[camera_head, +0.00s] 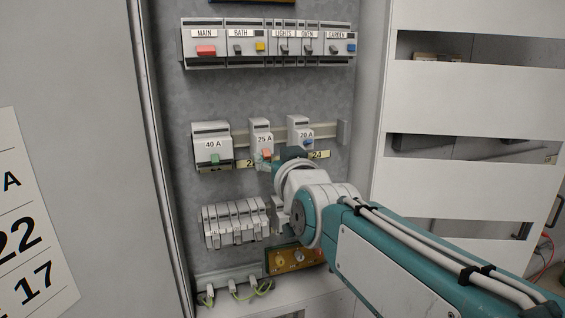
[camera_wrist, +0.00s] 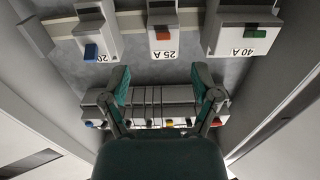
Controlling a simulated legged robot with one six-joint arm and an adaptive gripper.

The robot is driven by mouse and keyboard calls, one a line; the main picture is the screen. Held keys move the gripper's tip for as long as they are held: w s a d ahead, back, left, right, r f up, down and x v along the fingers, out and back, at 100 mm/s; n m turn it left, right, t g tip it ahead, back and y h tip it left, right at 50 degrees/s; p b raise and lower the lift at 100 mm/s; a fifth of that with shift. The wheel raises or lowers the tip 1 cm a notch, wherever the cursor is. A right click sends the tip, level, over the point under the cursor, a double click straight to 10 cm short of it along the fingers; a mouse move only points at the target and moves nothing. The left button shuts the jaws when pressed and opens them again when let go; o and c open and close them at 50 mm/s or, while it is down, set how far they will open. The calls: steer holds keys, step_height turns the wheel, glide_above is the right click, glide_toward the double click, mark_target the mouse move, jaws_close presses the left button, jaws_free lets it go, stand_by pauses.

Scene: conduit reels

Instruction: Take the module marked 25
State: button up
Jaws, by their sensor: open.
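The module marked 25 A (camera_head: 262,135), white with an orange switch, sits on the middle rail between the 40 A module (camera_head: 211,144) with a green switch and the 20 A module (camera_head: 299,130) with a blue switch. In the wrist view, which is upside down, the 25 A module (camera_wrist: 163,22) is at the top middle, just past my gripper (camera_wrist: 162,84). The two fingers are spread apart with nothing between them. In the head view my gripper (camera_head: 267,161) is just below the 25 A module and partly hidden by my wrist.
A top row of breakers (camera_head: 267,46) and a lower row of white modules (camera_head: 235,221) flank the middle rail. A brass plate (camera_head: 293,258) and cabled plugs (camera_head: 233,287) are at the bottom. The cabinet side wall (camera_head: 366,100) stands close on the right.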

mark_target(265, 148)
steer(key=shift+w+a+f, duration=0.1)
steer(key=shift+w+a, duration=0.8)
steer(key=shift+w, duration=1.6)
steer(key=shift+w+a, duration=0.1)
steer(key=shift+w, duration=0.05)
steer(key=shift+a, duration=0.15)
jaws_close()
steer(key=shift+s+d, duration=0.2)
steer(key=shift+s, duration=0.1)
steer(key=shift+s+d, duration=0.1)
steer(key=shift+s, duration=0.15)
steer(key=shift+s+d, duration=0.1)
steer(key=shift+s, duration=0.45)
